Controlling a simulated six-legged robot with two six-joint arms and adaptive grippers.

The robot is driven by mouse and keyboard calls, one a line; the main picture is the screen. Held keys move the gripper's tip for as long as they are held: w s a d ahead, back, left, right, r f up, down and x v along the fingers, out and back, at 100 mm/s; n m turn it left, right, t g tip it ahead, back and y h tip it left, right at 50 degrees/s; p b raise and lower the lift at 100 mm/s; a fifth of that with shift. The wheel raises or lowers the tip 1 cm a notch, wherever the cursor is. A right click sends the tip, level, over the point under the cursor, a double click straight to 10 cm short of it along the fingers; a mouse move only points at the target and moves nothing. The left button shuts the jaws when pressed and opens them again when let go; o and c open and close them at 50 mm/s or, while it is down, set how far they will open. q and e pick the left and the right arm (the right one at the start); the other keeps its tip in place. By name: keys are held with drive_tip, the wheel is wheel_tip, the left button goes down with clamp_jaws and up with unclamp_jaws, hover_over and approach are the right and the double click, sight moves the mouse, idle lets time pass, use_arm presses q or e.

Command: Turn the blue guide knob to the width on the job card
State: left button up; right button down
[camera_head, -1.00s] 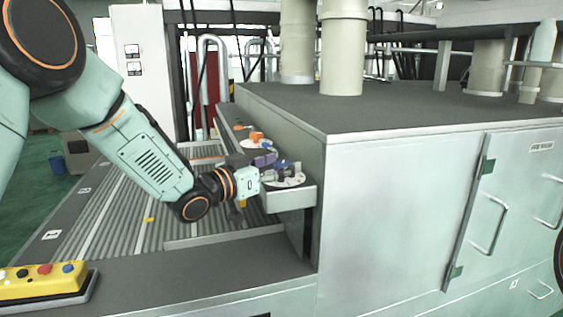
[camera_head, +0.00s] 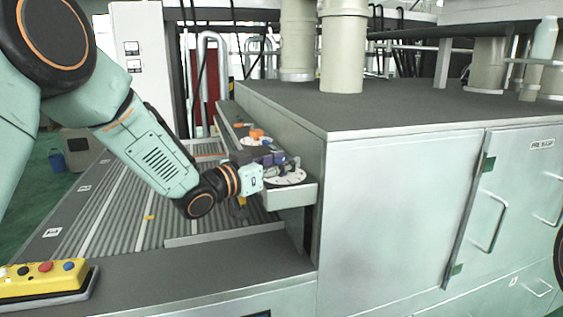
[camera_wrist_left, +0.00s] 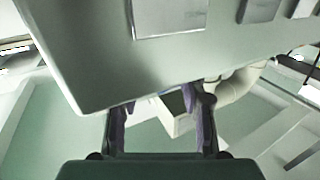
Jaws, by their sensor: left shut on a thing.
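My left gripper (camera_head: 284,162) reaches in from the left, over the white dial disc (camera_head: 287,179) on the ledge beside the large cabinet. It is shut on the blue guide knob, which stands above this disc and is mostly hidden by the dark fingers. In the left wrist view the two fingers with purple pads (camera_wrist_left: 160,125) show, but the knob cannot be made out between them. The dial marks are too small to read. I cannot make out a job card. My right gripper is not in view.
An orange knob (camera_head: 256,134) on another white disc stands farther back on the ledge. A roller conveyor (camera_head: 120,215) runs below and left. The large cabinet (camera_head: 390,215) blocks the right side. A yellow button box (camera_head: 40,278) sits at the front left.

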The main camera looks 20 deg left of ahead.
use_arm(q)
drive_tip(key=shift+d+f+n+t+y+b, duration=0.1)
drive_tip(key=shift+n+t+y+b, duration=0.3)
drive_tip(key=shift+n+y+b, duration=0.25)
drive_tip(key=shift+c, duration=0.4)
drive_tip(key=o, duration=1.2)
drive_tip(key=shift+w, duration=0.15)
drive_tip(key=v, duration=1.2)
